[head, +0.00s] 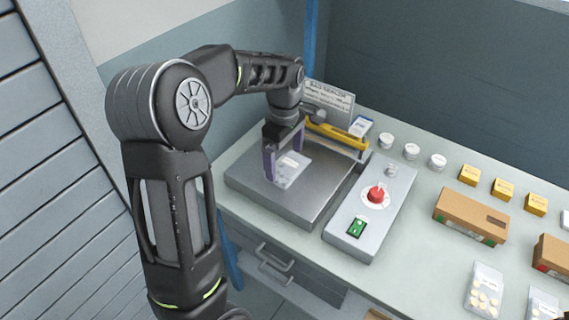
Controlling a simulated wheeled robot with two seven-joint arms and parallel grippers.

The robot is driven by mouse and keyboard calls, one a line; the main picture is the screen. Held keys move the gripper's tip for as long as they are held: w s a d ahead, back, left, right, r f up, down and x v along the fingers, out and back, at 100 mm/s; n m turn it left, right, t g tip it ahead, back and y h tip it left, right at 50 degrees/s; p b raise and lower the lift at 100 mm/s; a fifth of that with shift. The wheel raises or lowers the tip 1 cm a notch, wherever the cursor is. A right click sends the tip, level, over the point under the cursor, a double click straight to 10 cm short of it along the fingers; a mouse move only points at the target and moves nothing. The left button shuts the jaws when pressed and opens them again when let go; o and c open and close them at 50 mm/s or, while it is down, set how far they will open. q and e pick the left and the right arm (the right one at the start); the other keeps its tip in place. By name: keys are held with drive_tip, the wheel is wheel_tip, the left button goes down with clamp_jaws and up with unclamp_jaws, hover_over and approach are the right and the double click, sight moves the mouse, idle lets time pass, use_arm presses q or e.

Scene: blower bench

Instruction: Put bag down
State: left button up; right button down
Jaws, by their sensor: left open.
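A clear plastic bag (291,170) with a small white label lies on the grey metal plate of the bag sealer (313,197) at the left of the bench. My left gripper (284,163) reaches down over the plate with its purple fingers open, at the bag. One finger stands at the bag's left edge; I cannot tell whether either finger touches it. The sealer's yellow bar (337,138) runs behind the bag. My right gripper is not in view.
A control box with a red knob (376,194) and a green switch (356,227) stands right of the plate. White jars (411,151), small yellow boxes (502,189), brown cartons (470,216) and filled clear bags (484,289) stand further right. A sign (328,101) stands behind the sealer.

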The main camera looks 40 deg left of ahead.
sight(284, 169)
use_arm(q)
wheel_tip(284, 169, up, 9)
idle(0.3)
idle(0.8)
